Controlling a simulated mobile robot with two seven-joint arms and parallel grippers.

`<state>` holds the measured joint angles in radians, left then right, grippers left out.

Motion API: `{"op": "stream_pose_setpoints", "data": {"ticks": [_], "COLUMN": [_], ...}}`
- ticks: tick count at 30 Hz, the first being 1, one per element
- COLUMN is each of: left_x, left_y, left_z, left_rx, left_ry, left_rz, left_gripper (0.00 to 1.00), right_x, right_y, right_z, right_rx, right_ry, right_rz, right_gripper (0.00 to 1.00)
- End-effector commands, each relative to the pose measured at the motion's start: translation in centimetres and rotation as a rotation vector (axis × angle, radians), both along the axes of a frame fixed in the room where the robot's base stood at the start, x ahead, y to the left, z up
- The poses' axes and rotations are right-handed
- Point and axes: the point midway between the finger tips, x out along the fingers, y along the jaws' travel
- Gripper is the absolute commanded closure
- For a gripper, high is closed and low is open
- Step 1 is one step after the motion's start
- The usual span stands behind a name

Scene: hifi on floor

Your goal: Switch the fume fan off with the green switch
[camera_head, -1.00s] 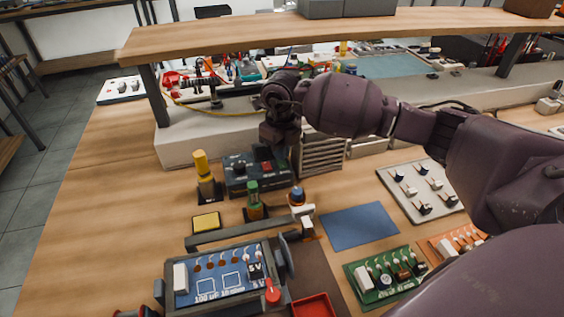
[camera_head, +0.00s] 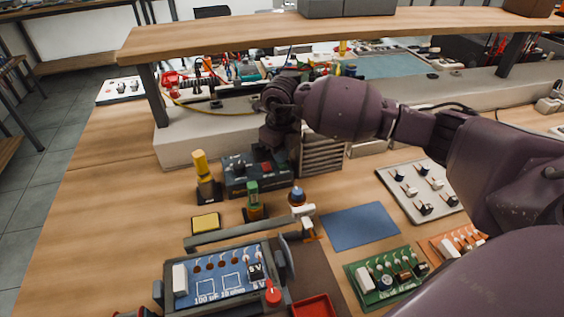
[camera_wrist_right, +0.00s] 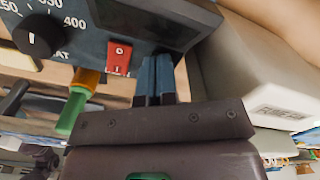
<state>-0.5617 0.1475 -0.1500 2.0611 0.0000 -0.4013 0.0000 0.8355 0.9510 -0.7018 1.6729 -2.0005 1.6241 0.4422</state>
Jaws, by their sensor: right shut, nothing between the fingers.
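The dark control box (camera_head: 240,183), with a dial and a red rocker switch (camera_head: 266,168), stands on the bench in front of the raised shelf. In the right wrist view the red switch (camera_wrist_right: 118,57) shows O and I marks, beside a black dial (camera_wrist_right: 38,35). A grey slatted box (camera_head: 322,157) stands right of the control box and may be the fume fan. I cannot make out a green switch on either. My right gripper (camera_head: 276,140) is over the back right of the control box; its fingers (camera_wrist_right: 155,82) are shut and empty, close beside the box. My left gripper is not in view.
A jig with a blue board (camera_head: 210,290) is in front. The wooden shelf (camera_head: 250,35) runs above the back. Bare bench lies at the left.

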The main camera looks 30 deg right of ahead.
Motion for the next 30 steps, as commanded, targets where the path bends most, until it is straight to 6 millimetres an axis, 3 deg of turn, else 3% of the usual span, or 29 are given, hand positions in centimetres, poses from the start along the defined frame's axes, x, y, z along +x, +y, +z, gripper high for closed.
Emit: {"op": "stream_pose_setpoints", "data": {"ticks": [8,30], "left_x": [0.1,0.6], "left_y": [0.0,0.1], "left_z": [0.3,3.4], "left_rx": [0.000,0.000], "left_ry": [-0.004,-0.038], "left_rz": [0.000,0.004], "left_gripper": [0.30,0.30], "right_x": [-0.1,0.0], "right_y": [0.0,0.0], "right_z": [0.1,5.1], "right_rx": [0.000,-0.001], "right_ry": [0.005,0.001], "right_rz": [0.000,0.000], "right_gripper": [1.00,1.00]}}
